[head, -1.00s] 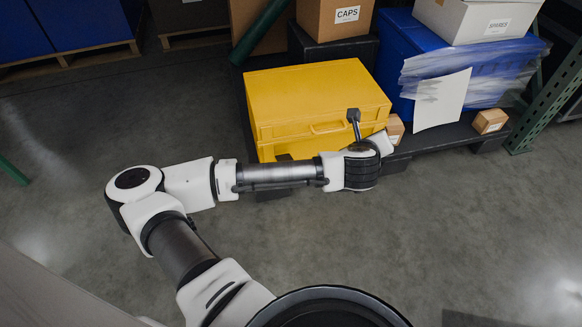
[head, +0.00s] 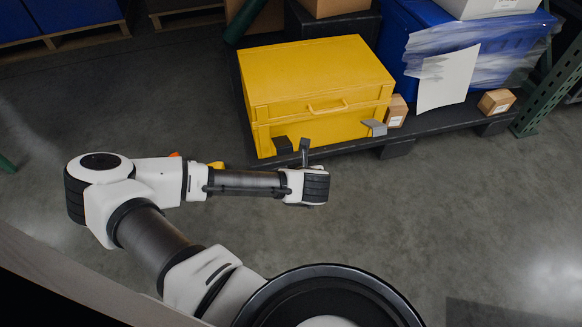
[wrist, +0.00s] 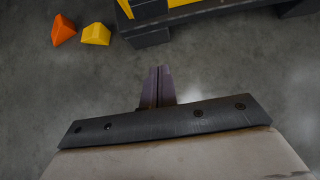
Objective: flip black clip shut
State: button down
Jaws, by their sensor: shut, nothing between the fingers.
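The yellow tote (head: 310,85) sits with its lid down on a dark pallet. The black clip (head: 282,145) sticks out from the left of its front face. It also shows at the top of the wrist view (wrist: 150,9). A grey clip (head: 374,127) sticks out at the front right. My gripper (head: 304,147) is just right of the black clip in the head view. In the wrist view my fingers (wrist: 158,80) are together and empty, with floor around them. A gap shows between them and the black clip there.
An orange block (wrist: 64,30) and a yellow block (wrist: 96,34) lie on the floor to the left. Small cartons (head: 396,111) and a wrapped blue tote (head: 410,50) stand to the right on the dark pallet (head: 440,127). The floor in front is clear.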

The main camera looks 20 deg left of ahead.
aim_at(282, 145)
jog(key=b+x, duration=0.4)
jog(key=x, duration=0.5)
jog(key=r, duration=0.1)
jog(key=w+r, duration=0.1)
jog(key=a+r, duration=0.1)
jog(key=shift+w+r+b, duration=0.2)
jog(key=shift+w+b, duration=0.15)
jog(key=shift+b, duration=0.05)
jog(key=shift+r+p, duration=0.2)
jog(key=shift+p, duration=0.15)
jog(key=shift+a+r+p, duration=0.1)
jog(key=shift+r+p, duration=0.1)
jog(key=shift+p, duration=0.6)
